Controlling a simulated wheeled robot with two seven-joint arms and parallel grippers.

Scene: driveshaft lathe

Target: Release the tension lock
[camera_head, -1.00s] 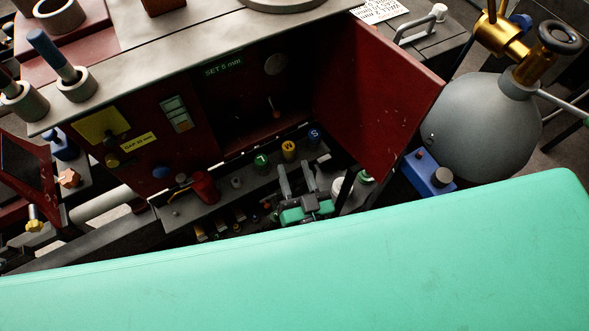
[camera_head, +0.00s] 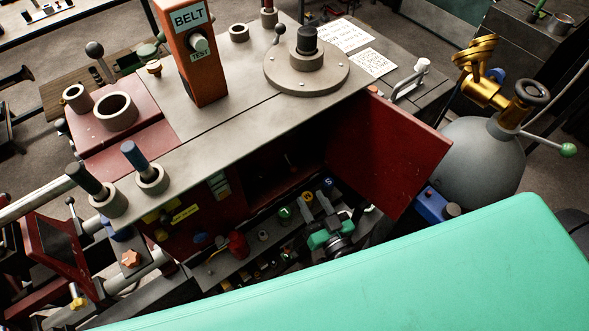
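I cannot tell which part is the tension lock; no label I can read names it. The open dark-red cabinet (camera_head: 390,150) holds a row of small controls, including a green knob (camera_head: 285,213), a blue knob marked S (camera_head: 327,183) and a red knob (camera_head: 238,244). A yellow knob (camera_head: 307,196) is beside my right gripper's fingers. My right gripper (camera_head: 316,206), green and black with grey fingers, is low inside the cabinet opening among these knobs. Its fingers look apart, with nothing seen between them. My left gripper is out of view.
The open cabinet door bounds the right side. A grey sphere with brass fittings (camera_head: 480,160) stands further right.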

